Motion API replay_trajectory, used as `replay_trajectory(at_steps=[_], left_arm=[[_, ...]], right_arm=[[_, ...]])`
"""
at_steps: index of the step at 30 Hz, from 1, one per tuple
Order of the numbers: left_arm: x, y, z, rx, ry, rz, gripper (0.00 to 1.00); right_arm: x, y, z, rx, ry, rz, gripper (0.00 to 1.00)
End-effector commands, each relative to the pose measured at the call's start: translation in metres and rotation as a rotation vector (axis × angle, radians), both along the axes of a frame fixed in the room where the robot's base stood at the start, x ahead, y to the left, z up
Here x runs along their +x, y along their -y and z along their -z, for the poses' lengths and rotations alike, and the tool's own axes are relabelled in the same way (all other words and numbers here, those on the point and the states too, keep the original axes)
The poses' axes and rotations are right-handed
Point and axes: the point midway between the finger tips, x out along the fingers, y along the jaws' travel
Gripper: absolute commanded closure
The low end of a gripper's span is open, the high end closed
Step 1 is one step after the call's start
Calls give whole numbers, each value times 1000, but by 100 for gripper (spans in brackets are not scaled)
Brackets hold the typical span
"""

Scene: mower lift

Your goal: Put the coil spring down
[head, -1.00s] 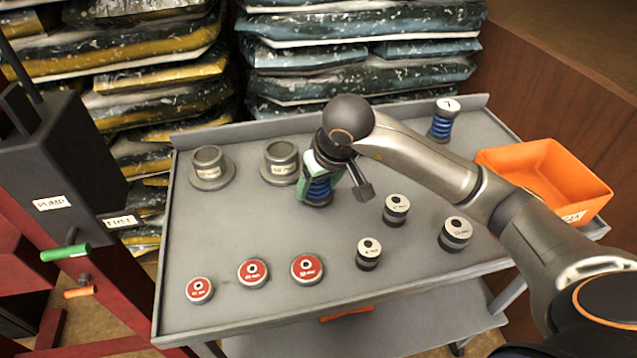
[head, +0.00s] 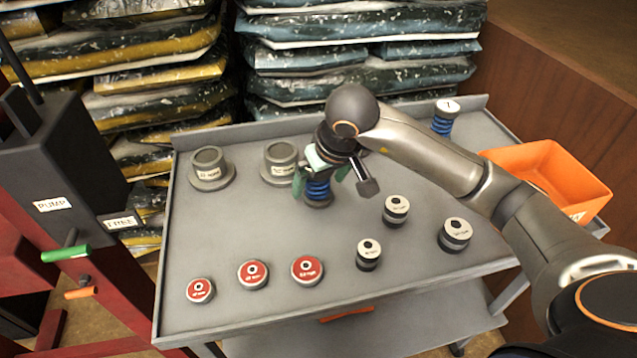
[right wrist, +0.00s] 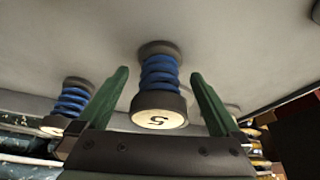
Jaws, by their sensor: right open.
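The blue coil spring (head: 317,191) with dark end caps stands upright on the grey cart top (head: 235,222), toward the back middle. In the right wrist view the spring (right wrist: 159,72) shows a pale end label reading 5. My right gripper (head: 322,174) is open, with its green fingers on either side of the spring. In the wrist view a gap shows between the spring and each finger of the gripper (right wrist: 160,76). The gripper partly hides the spring's top in the head view. My left gripper is not in view.
A second blue spring (head: 443,120) stands at the back right, near an orange bin (head: 545,170). Two grey flanged cups (head: 211,170) stand left of the gripper. Red-topped discs (head: 253,273) and white-topped pieces (head: 396,210) stand in front.

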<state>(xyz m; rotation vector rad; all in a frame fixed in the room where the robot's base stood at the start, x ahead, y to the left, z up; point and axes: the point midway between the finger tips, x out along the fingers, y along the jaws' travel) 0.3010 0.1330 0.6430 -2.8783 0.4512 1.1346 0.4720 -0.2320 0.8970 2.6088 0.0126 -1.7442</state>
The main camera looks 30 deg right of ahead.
Motion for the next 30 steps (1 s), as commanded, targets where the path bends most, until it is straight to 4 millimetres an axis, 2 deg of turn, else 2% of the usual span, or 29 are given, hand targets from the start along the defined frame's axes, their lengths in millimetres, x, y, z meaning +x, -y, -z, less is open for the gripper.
replay_trajectory(at_steps=[1, 6, 12, 18, 30], left_arm=[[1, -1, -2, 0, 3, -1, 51], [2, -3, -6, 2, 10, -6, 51], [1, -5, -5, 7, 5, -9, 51], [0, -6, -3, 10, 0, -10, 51], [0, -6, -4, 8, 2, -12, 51]], right_arm=[[-4, 0, -13, -3, 7, -1, 0], [-18, 1, -49, -3, 7, -1, 0], [-32, 1, -80, -1, 4, 0, 0], [-38, 1, -92, -1, 1, 0, 0], [-39, 1, -92, -1, 0, 0, 0]])
